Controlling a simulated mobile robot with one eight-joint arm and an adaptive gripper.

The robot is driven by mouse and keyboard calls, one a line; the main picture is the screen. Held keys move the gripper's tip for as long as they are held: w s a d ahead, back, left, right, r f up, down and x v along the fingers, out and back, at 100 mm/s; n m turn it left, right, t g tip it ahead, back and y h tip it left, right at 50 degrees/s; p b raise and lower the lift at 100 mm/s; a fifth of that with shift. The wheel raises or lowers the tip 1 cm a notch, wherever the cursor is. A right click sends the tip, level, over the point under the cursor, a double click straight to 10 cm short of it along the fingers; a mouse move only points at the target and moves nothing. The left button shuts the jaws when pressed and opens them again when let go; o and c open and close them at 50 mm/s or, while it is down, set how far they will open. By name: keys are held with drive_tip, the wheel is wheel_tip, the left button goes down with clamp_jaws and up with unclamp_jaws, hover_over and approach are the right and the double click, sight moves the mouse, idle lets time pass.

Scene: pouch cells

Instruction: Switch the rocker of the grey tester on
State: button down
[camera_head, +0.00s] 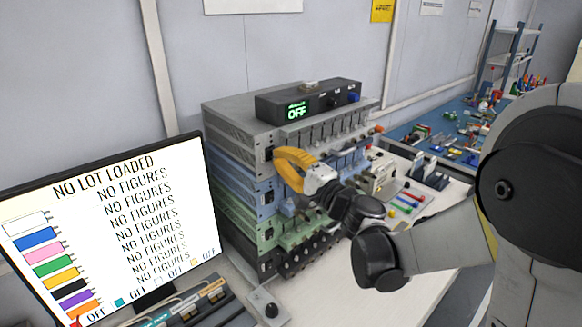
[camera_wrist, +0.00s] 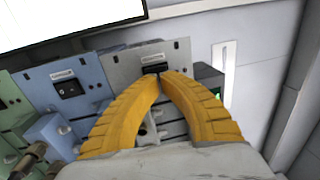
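The grey tester (camera_head: 236,122) is the top unit of a stack of coloured testers. In the wrist view its grey front panel (camera_wrist: 122,66) is in the middle, with a black rocker (camera_wrist: 154,68) under a pale label. My gripper (camera_wrist: 161,77) has yellow fingers whose tips meet, with nothing seen between them. The tips are right at the rocker and cover its lower part. I cannot tell whether they touch it. In the head view my gripper (camera_head: 277,154) is at the left end of the grey tester's front.
A black box (camera_head: 310,100) on the stack reads OFF. The blue tester (camera_wrist: 68,88) and green tester (camera_wrist: 12,115) lie beside the grey one in the wrist view. A monitor (camera_head: 110,225) reading NO LOT LOADED stands at left. Bare white bench (camera_head: 345,295) lies in front.

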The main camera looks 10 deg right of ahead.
drive_tip(key=shift+w+a, duration=0.1)
drive_tip(key=shift+w, duration=0.1)
drive_tip(key=shift+r, duration=0.1)
